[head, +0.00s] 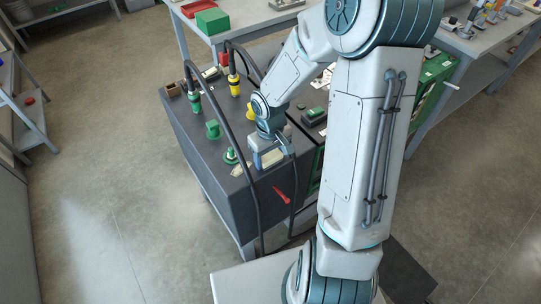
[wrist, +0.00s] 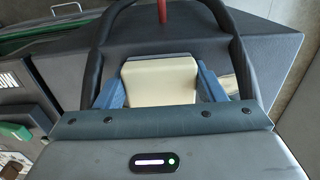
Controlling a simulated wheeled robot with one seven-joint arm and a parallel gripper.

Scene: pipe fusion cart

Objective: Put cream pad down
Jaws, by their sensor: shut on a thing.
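The cream pad (wrist: 160,82) is a pale block between the two blue fingers of my gripper (wrist: 162,90) in the wrist view. The fingers are shut on its left and right sides. In the head view my gripper (head: 268,158) is low over the dark top of the cart (head: 235,212), near its front right part. The pad is mostly hidden there by the gripper. I cannot tell whether the pad touches the cart top or hangs just above it.
Black cables arch around my gripper from a green plug (head: 194,104) and a yellow plug (head: 234,86). Green fittings (head: 213,129) stand to the left. A small cream piece (wrist: 229,84) lies beside the right finger.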

